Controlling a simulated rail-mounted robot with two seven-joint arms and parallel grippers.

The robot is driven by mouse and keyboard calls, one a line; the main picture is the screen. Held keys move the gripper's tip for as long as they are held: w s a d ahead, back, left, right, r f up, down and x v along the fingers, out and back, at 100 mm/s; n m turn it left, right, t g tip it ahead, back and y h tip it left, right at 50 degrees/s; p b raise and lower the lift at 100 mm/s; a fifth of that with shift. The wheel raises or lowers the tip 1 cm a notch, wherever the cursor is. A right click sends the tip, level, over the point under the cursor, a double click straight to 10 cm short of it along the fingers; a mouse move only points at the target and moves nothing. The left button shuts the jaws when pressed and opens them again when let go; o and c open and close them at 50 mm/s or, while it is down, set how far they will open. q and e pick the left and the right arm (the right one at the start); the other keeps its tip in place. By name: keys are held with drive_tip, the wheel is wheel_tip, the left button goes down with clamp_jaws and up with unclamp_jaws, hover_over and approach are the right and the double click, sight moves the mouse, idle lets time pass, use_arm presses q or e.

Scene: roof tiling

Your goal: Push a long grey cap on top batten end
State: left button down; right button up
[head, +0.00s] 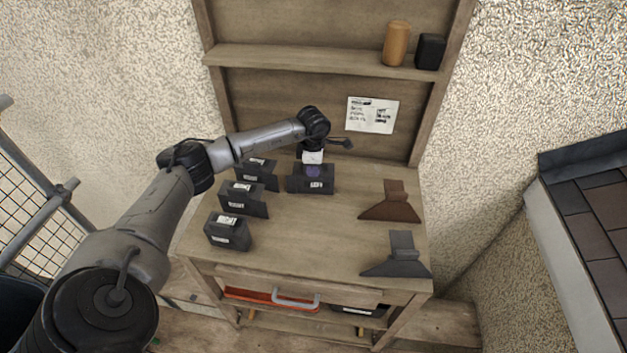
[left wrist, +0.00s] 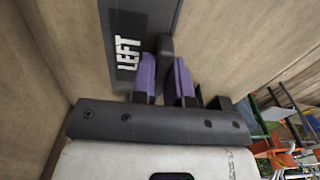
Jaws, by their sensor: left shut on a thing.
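Several dark grey caps with white labels stand on the wooden bench: one at the back left (head: 262,178), one in the middle left (head: 243,203) and one at the front left (head: 228,234). Another dark grey cap (head: 297,184) stands beside them near the back of the bench. My left gripper (head: 313,171) reaches down onto it. In the left wrist view the purple fingers of my left gripper (left wrist: 166,78) are shut on its upright part, and its face (left wrist: 125,65) reads "LEFT". I cannot tell whether the held cap touches the bench. My right gripper and the batten end are out of view.
A brown flared piece (head: 392,206) and a grey flared piece (head: 399,260) lie on the right of the bench (head: 320,235). A shelf (head: 300,60) above holds a wooden cylinder (head: 396,44) and a black block (head: 430,51). Dark roof tiles (head: 595,222) are at far right.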

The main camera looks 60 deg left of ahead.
use_arm(q)
drive_tip(key=shift+r, duration=0.15)
drive_tip(key=shift+r+p, duration=1.8)
drive_tip(key=shift+r, duration=0.6)
